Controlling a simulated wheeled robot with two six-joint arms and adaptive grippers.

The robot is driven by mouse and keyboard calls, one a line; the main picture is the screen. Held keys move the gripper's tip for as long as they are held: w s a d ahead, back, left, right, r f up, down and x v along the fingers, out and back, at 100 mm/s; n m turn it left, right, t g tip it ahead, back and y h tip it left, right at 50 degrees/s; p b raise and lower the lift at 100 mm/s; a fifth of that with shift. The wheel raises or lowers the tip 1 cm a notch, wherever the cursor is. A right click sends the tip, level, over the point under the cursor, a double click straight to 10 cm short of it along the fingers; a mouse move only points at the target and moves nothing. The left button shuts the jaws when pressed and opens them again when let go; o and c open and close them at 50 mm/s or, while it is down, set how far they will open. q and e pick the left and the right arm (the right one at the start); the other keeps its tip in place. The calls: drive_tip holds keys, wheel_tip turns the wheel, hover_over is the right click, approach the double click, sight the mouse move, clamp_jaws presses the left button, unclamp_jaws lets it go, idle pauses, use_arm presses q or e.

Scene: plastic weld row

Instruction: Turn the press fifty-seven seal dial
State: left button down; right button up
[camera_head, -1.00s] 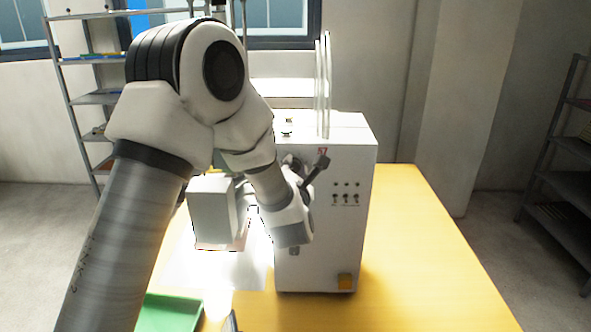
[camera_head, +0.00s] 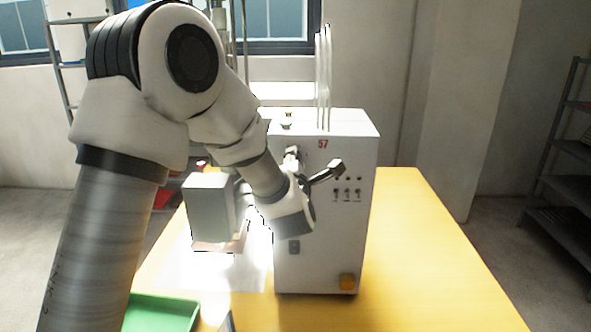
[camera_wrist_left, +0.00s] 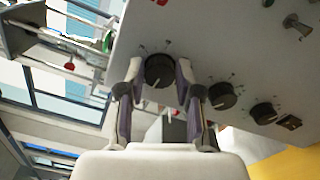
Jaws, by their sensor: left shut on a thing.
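The press is a white box (camera_head: 330,240) with a red "57" on its front face, standing on the yellow table. My left gripper (camera_head: 300,172) is at the left part of this face, and its wrist covers part of the panel. In the left wrist view my left gripper (camera_wrist_left: 160,68) has one finger on each side of a black dial (camera_wrist_left: 158,72) and is shut on it. Two more black dials, a middle one (camera_wrist_left: 222,95) and a far one (camera_wrist_left: 263,112), continue the row to the right, untouched. The dial names cannot be read.
Small toggle switches (camera_head: 347,191) sit right of the gripper. A green tray (camera_head: 162,314) lies at the front left. The yellow table (camera_head: 430,270) is clear on the right.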

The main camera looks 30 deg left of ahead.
use_arm(q)
drive_tip(key=shift+f+m, duration=0.35)
drive_tip(key=shift+m, duration=0.15)
drive_tip(key=shift+r+m+b, duration=0.15)
drive_tip(key=shift+m+b, duration=0.4)
drive_tip(key=shift+m, duration=0.15)
idle(0.9)
drive_tip(key=c, duration=0.8)
unclamp_jaws()
drive_tip(key=shift+a, duration=0.2)
drive_tip(key=v, duration=1.2)
